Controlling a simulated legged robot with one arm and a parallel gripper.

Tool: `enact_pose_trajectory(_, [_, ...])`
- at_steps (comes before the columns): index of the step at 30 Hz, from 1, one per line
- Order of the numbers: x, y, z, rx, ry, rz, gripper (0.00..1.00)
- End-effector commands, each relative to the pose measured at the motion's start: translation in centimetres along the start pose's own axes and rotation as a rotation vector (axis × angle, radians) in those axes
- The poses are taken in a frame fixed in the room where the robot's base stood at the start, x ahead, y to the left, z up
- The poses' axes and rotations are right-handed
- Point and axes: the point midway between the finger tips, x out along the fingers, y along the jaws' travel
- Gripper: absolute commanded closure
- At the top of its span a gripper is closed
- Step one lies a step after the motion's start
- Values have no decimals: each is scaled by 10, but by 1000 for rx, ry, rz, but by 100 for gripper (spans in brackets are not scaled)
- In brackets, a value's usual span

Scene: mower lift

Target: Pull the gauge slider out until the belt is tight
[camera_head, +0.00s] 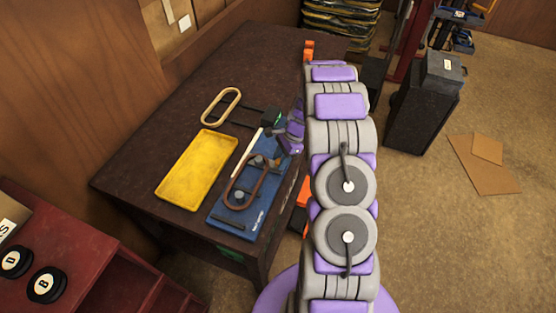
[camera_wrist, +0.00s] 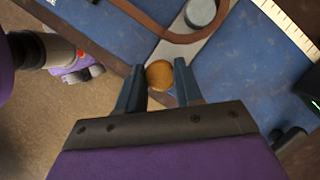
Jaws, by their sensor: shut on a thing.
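A blue board (camera_head: 237,224) lies at the table's right edge, with a brown belt (camera_head: 258,190) looped over its pulleys. In the wrist view a grey pulley (camera_wrist: 200,12) sits inside the belt's curved end (camera_wrist: 178,36). I cannot tell for sure whether the belt is tight. A grey slider bar (camera_wrist: 186,51) runs from under that end to a round brass knob (camera_wrist: 159,74). My gripper (camera_wrist: 156,88) is shut on the knob, one finger on each side. In the head view my gripper (camera_head: 283,140) is over the board's far end, hiding the knob.
A cream ruler strip (camera_head: 246,153) lies along the board and shows at the wrist view's top right (camera_wrist: 284,24). A yellow tray (camera_head: 194,172) and a tan belt loop (camera_head: 208,107) lie to the left. The brown table (camera_head: 235,65) has free room at its far end.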

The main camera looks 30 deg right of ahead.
Motion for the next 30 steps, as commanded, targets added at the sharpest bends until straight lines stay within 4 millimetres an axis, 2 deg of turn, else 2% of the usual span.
enact_pose_trajectory(9, [-1, 0, -2, 0, 4, -2, 100])
enact_pose_trajectory(10, [0, 0, -2, 0, 4, -2, 63])
enact_pose_trajectory(17, [0, -1, -2, 0, 3, -1, 41])
enact_pose_trajectory(25, [-1, -1, -1, 0, 3, -1, 40])
enact_pose_trajectory(30, [-17, -2, -1, -2, 4, -3, 40])
